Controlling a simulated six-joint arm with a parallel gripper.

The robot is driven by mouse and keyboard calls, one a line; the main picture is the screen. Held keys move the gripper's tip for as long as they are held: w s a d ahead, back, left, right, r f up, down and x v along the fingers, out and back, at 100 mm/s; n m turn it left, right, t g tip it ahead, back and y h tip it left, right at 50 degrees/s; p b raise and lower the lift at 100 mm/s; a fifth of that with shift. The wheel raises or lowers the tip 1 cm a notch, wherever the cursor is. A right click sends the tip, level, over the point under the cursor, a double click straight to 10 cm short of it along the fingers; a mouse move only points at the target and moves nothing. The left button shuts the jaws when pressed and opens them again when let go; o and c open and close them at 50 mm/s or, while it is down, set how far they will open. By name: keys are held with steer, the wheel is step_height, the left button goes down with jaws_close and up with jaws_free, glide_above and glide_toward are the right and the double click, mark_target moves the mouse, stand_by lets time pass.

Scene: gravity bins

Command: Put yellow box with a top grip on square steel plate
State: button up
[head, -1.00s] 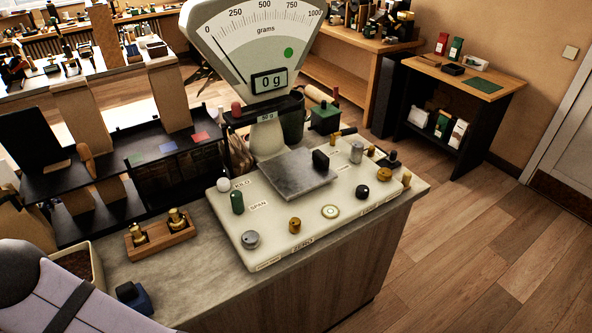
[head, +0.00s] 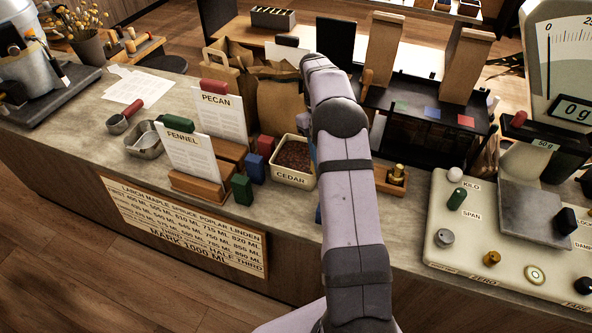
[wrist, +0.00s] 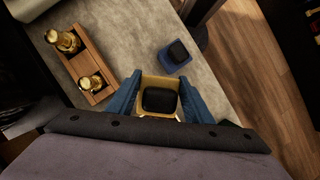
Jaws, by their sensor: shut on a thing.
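The yellow box (wrist: 146,82) shows in the wrist view between the blue fingers of my gripper (wrist: 159,80), with a black grip on its top. My gripper is shut on it. Whether the box touches the counter, I cannot tell. In the head view my arm hides the box and most of the gripper. The square steel plate (head: 527,211) lies on the cream scale base at the right of the head view, away from the gripper. A black knob stands at its right edge. The plate looks bare, and the scale display reads 0 g.
A blue box with a black top (wrist: 173,61) sits just beyond the gripper. A wooden block with brass weights (wrist: 83,62) is left of it.

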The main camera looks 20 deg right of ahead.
steer(key=s+d+r+n+p, duration=0.1)
steer(key=s+d, duration=0.2)
steer(key=d, duration=0.6)
steer(key=s+d+r+p, duration=0.1)
steer(key=s+d+p, duration=0.15)
steer(key=d, duration=0.65)
step_height(320, 180, up, 4)
steer(key=n+h+p, duration=0.1)
steer(key=n+p, duration=0.1)
steer(key=p, duration=0.2)
glide_above(520, 224)
steer(key=shift+s+r, duration=0.1)
steer(key=shift+r, duration=0.05)
steer(key=shift+f, duration=0.2)
steer(key=shift+f, duration=2.8)
steer(key=shift+f+b, duration=0.45)
steer(key=shift+f, duration=0.05)
steer(key=o, duration=1.6)
steer(key=shift+c, duration=0.2)
